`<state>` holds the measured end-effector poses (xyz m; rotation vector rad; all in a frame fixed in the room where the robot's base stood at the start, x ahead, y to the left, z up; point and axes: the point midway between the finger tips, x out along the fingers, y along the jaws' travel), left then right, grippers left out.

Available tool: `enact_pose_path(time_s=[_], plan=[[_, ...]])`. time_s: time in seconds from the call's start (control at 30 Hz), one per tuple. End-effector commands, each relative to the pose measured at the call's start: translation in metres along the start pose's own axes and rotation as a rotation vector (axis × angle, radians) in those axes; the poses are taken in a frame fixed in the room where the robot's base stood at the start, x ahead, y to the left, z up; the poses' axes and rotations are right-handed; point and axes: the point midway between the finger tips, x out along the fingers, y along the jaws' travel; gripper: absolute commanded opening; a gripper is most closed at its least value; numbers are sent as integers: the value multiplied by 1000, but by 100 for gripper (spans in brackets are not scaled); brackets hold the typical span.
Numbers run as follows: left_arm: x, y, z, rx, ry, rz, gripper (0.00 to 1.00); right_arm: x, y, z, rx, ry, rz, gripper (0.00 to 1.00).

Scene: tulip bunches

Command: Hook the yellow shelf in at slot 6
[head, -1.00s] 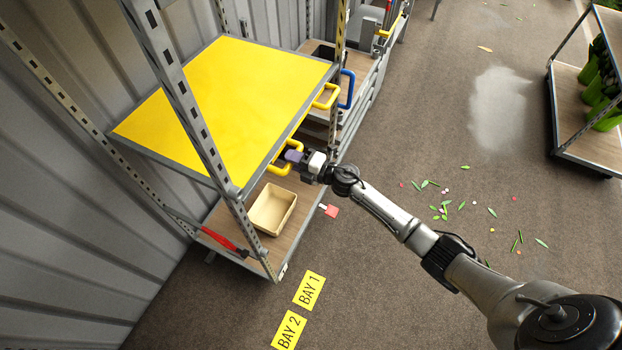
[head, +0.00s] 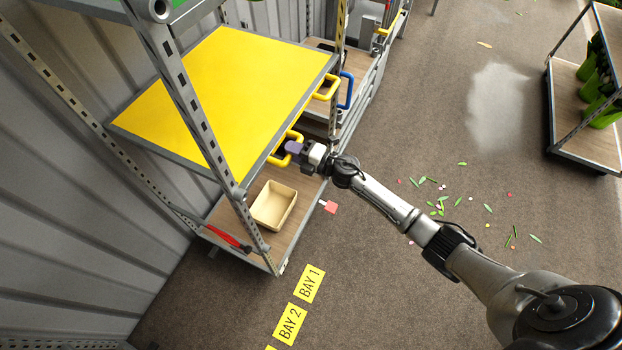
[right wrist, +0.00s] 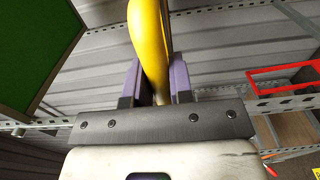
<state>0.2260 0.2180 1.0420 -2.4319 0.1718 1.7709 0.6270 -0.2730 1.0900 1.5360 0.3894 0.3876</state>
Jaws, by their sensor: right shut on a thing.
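The yellow shelf (head: 215,100) lies between the perforated posts of the trolley, above its wooden base. It has two yellow handles along its right edge. My right gripper (head: 293,148) is shut on the nearer handle (head: 275,160). In the right wrist view the yellow handle (right wrist: 150,45) stands between the purple fingers (right wrist: 155,85). The near post (head: 185,100) crosses in front of the shelf. I cannot read slot numbers or tell whether the shelf's corners are hooked in. My left gripper is out of view.
A beige tray (head: 273,205) and a red-handled tool (head: 228,238) lie on the trolley's wooden base (head: 240,225). A green panel (right wrist: 35,45) is close by in the right wrist view. Another trolley (head: 585,130) stands far right.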

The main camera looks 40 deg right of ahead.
Motion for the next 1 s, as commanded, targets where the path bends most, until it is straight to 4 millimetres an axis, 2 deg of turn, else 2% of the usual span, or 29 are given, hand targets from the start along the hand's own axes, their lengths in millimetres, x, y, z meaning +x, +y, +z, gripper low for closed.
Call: enact_pose_path(time_s=[0.03, 0.43, 0.57, 0.8, 0.83, 1.0], plan=[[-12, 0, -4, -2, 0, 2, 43, 1, 16, 0, -1, 2, 7, 0], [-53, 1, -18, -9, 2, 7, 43, 1, 62, 0, -2, 3, 7, 0], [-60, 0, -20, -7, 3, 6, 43, 1, 69, 0, -2, 3, 7, 0], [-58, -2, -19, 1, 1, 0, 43, 1, 67, 0, -2, 2, 7, 0], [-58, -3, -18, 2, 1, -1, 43, 1, 67, 0, -2, 2, 6, 23], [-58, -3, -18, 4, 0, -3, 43, 1, 67, 0, -1, 2, 6, 39]])
